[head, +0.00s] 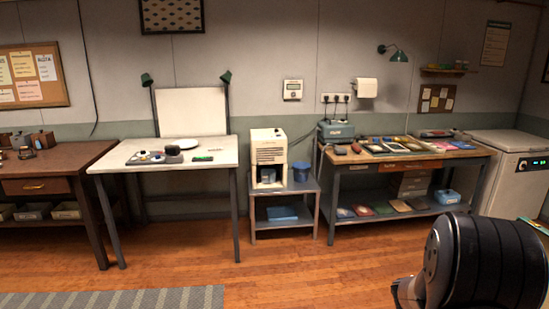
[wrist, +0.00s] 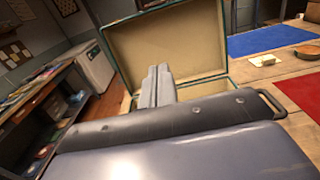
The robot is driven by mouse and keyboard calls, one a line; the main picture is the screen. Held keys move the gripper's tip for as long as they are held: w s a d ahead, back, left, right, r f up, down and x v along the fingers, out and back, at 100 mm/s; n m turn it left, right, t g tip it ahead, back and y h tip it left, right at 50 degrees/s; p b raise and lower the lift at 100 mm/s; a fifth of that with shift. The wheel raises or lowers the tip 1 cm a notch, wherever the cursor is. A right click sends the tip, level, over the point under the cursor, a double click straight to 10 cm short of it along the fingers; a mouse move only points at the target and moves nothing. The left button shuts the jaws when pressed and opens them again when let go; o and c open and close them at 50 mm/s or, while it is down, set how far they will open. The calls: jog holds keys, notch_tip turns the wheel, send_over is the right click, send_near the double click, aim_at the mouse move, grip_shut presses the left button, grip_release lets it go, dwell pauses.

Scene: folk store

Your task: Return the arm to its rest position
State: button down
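My gripper (wrist: 158,70) shows in the wrist view, with its two grey fingers side by side and no visible gap or object between them. It points toward an open case (wrist: 178,40) with a beige lining and green edges. The fingers overlap the case in the picture; I cannot tell how far apart they are. The gripper's dark bar and grey body hide the lower part of the view. In the head view a black rounded part of my arm fills the lower right, and the gripper is not seen there.
In the wrist view, a wooden table (wrist: 270,80) holds blue (wrist: 258,37) and red (wrist: 300,90) mats and a violin-like object (wrist: 306,50). In the head view, a white table (head: 215,150), workbench (head: 440,160) and white cabinet (head: 505,150) line the wall.

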jog(key=shift+a, duration=0.1)
jog(key=a, duration=1.1)
jog(key=d, duration=1.1)
jog(key=a+f+b, duration=0.3)
jog(key=f+b, duration=0.2)
jog(key=f, duration=0.2)
jog(key=shift+s+a, duration=0.15)
jog(key=shift+f, duration=0.15)
